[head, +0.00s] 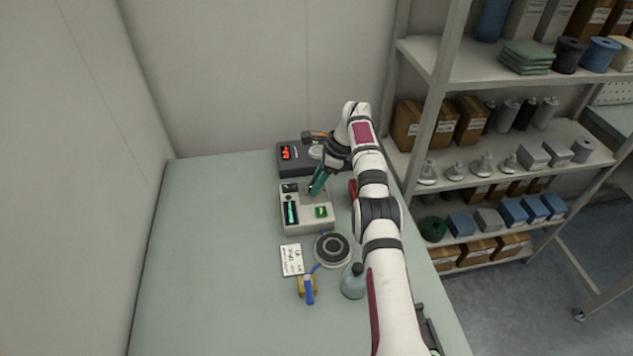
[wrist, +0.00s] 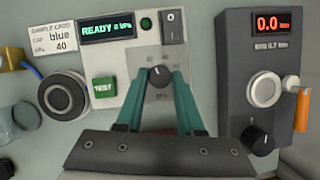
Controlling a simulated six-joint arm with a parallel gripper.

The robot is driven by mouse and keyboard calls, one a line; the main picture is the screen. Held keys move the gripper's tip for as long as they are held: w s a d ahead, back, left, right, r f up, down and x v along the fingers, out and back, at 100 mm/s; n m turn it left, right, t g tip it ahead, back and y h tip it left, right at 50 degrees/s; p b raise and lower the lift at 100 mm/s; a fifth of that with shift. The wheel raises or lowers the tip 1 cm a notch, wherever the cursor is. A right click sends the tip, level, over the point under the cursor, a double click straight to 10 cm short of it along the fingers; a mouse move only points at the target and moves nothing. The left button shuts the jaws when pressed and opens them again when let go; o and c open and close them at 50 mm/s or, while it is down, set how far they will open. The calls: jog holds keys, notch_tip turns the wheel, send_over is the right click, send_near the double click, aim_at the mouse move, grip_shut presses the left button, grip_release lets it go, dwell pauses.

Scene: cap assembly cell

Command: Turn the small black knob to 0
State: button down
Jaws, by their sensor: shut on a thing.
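The small black knob (wrist: 159,76) sits on the light grey tester box (wrist: 138,72), with small dial marks around it. It has a pale pointer line; the marks are too small to read surely. My gripper (wrist: 160,80) has its teal fingers closed on the knob's two sides. In the head view my gripper (head: 316,187) reaches down onto the tester box (head: 307,220), and the knob is hidden by the fingers. The tester's display (wrist: 106,29) reads "READY 0 kPa". A green TEST button (wrist: 104,89) and a black rocker switch (wrist: 172,27) are on the same box.
A dark unit (wrist: 232,70) with a red 0.0 display, a larger black knob (wrist: 257,139) and an orange handle (wrist: 303,108) stands right of the tester. A sample card (wrist: 58,42) reading blue 40 and a round black-and-grey piece (wrist: 64,98) lie left. The table's left side (head: 210,270) is clear.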

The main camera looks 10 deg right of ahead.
jog(key=c, duration=0.5)
grip_release()
jog(key=shift+m, duration=0.3)
jog(key=m, duration=0.2)
jog(key=m+t, duration=0.1)
jog(key=shift+s+a+r+m+h, duration=0.1)
jog(key=shift+s+m+h, duration=0.05)
jog(key=shift+m+h, duration=0.25)
jog(key=m+t, duration=0.1)
jog(key=m, duration=0.3)
jog(key=shift+s+a+t+h, duration=0.1)
jog(key=shift+a+t+h, duration=0.05)
jog(key=shift+t+h, duration=0.25)
jog(key=v, duration=1.6)
jog(key=s+a+r+n+g, duration=0.1)
jog(key=s+n, duration=0.3)
jog(key=s, duration=0.4)
jog(key=s+a+r+n, duration=0.2)
jog(key=s+a+n, duration=0.1)
jog(key=s+n, duration=0.2)
jog(key=s+a+r+n+g, duration=0.1)
jog(key=s+n, duration=0.3)
jog(key=s, duration=0.6)
jog(key=shift+s+a+r+n+g+h, duration=0.15)
jog(key=shift+a+r, duration=0.2)
jog(key=shift+r, duration=0.1)
jog(key=shift+s+a+r+n+g+h, duration=0.15)
jog(key=shift+a+r, duration=0.2)
jog(key=shift+r, duration=0.05)
